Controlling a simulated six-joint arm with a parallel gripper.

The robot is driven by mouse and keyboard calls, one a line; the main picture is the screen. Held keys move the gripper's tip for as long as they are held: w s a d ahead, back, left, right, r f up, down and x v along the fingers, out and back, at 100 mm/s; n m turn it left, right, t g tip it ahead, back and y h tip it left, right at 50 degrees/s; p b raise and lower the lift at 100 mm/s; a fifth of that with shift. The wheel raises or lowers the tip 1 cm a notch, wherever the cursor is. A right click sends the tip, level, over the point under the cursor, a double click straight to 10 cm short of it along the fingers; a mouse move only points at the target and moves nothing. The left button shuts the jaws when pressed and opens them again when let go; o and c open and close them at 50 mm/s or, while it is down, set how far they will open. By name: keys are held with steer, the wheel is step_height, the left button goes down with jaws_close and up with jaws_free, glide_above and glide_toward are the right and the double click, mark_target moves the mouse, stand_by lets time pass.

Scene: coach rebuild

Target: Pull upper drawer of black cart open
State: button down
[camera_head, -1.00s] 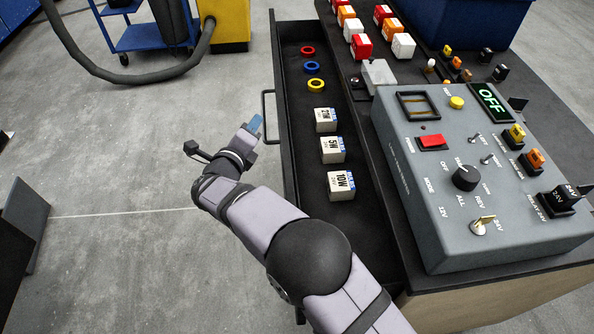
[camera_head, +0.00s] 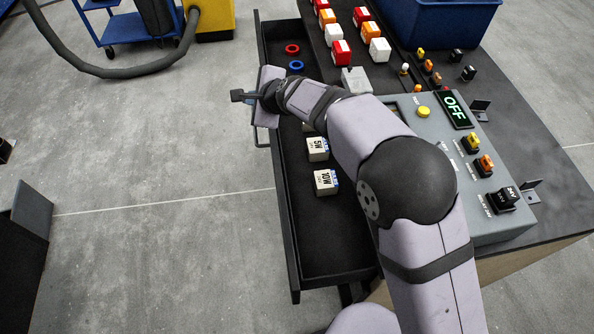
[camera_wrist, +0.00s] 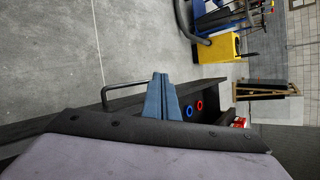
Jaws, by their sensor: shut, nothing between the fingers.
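The black cart's upper drawer (camera_head: 325,240) stands pulled out to the left of the worktop, with its inside showing. Its handle (camera_head: 262,136) is partly hidden by my arm in the head view. The handle (camera_wrist: 124,88) also shows in the wrist view as a dark bar on the drawer front. My gripper's blue fingers (camera_wrist: 160,97) are shut together with nothing between them. In the wrist view they appear beside the handle and in front of the drawer; I cannot tell whether they touch it.
The drawer holds a red ring (camera_head: 292,49), a blue ring (camera_head: 296,67) and white labelled boxes (camera_head: 326,182). A grey control panel (camera_head: 495,225) stands on the worktop, partly behind my arm. Open floor (camera_head: 150,240) lies left of the drawer.

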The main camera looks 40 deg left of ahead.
steer(key=s+d+n+g+h+p, duration=0.1)
steer(key=s+d+g+h+p, duration=0.2)
steer(key=d, duration=0.8)
steer(key=d+g+h+p, duration=0.3)
steer(key=d+h+p, duration=0.1)
steer(key=d, duration=0.6)
steer(key=shift+w+d+f+p+x, duration=0.1)
steer(key=shift+d+p+x, duration=0.2)
steer(key=shift+x, duration=2.25)
steer(key=shift+w+d+f+p+x, duration=0.1)
steer(key=shift+d+p+x, duration=0.15)
steer(key=shift+x, duration=2.25)
steer(key=shift+d+f+p+x, duration=0.1)
steer(key=shift+d+p+x, duration=0.15)
steer(key=shift+x, duration=2.3)
steer(key=shift+a, duration=0.1)
steer(key=s+a, duration=0.9)
steer(key=shift+s+b, duration=0.2)
steer(key=shift+b, duration=0.1)
steer(key=shift+a+r, duration=0.1)
